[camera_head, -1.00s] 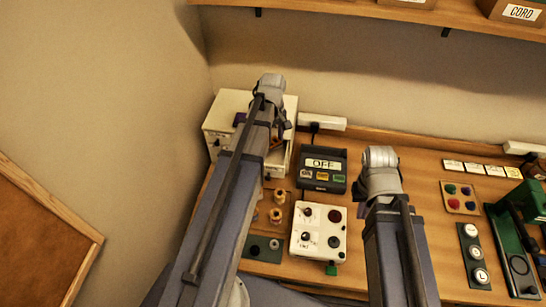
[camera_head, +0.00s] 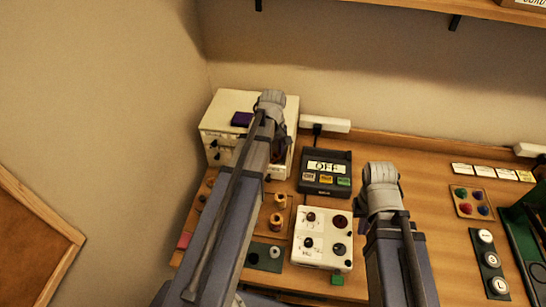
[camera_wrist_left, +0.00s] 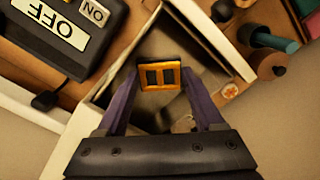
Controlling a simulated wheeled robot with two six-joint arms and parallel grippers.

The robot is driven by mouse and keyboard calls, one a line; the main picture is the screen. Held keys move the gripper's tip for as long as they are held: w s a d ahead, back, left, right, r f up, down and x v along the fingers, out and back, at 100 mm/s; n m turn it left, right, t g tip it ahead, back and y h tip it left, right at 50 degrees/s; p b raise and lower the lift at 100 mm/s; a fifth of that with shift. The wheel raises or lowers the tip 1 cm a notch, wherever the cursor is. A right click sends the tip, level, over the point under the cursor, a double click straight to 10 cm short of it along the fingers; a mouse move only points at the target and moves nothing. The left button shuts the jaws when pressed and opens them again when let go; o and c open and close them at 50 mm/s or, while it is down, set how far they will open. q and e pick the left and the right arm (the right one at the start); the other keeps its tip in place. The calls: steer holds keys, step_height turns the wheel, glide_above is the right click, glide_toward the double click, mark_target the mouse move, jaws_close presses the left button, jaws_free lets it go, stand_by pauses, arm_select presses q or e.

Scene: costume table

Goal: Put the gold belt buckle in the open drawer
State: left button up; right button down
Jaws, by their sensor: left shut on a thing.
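The gold belt buckle (camera_wrist_left: 159,77) is a rectangular frame with a middle bar, seen in the left wrist view. My left gripper (camera_wrist_left: 160,88) is shut on it, a dark purple finger at each side. Behind the buckle is the open drawer (camera_wrist_left: 107,92), with pale walls and a shadowed inside. The buckle appears over the drawer; its height above the floor is unclear. In the head view my left arm hides the buckle and most of the drawer front of the white cabinet (camera_head: 222,123). My right arm stands over the table at right; its jaws are hidden.
A black device reading OFF (camera_head: 325,168) stands right of the cabinet. A white control box (camera_head: 322,239), wooden spools (camera_head: 277,222) and a button strip (camera_head: 488,262) lie nearer. Walls close off the left and back.

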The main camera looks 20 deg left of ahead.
mark_target(273, 157)
arm_select(q)
steer(key=shift+f, duration=0.2)
steer(key=o, duration=1.1)
steer(key=shift+r, duration=0.1)
steer(key=shift+r, duration=0.15)
step_height(273, 157, up, 12)
steer(key=p, duration=1.2)
steer(key=s+d+m, duration=0.5)
steer(key=d, duration=0.2)
steer(key=s+d+m, duration=0.5)
steer(key=d, duration=0.2)
steer(key=s+d+m+y, duration=0.1)
steer(key=s+d+m, duration=0.3)
steer(key=d, duration=0.4)
steer(key=shift+s+r+m, duration=0.1)
steer(key=shift+s+m, duration=0.3)
steer(key=shift+m, duration=0.4)
